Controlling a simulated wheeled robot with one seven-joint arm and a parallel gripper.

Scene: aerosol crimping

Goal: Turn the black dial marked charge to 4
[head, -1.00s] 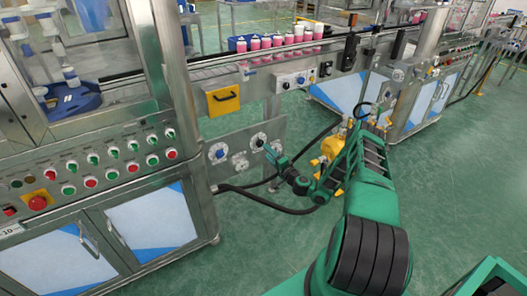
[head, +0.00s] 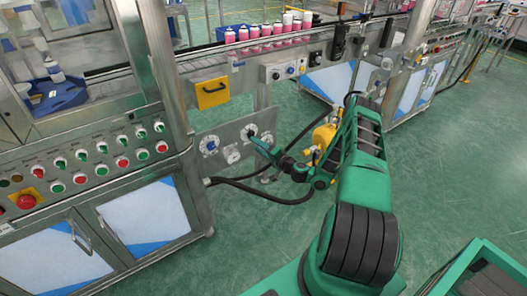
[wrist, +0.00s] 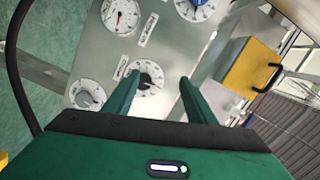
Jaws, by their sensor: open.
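The black dial (wrist: 148,76) has a white round scale and sits on a metal panel in the wrist view. In the head view the dial (head: 249,132) is small, just past my fingertips. My gripper (wrist: 157,82) is open, with one green finger on each side of the dial in the wrist view. The gripper (head: 256,141) also shows in the head view, reaching to the panel from the right. Nothing is held between the fingers. I cannot tell whether they touch the dial. The scale numbers and labels are too small to read.
The panel (wrist: 185,45) also bears a blue knob (wrist: 196,7), a red-needle gauge (wrist: 122,15) and a grey knob (wrist: 87,96). A yellow box with a black handle (head: 211,93) is mounted above. Black hoses (head: 262,196) run below, near a yellow device (head: 323,135).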

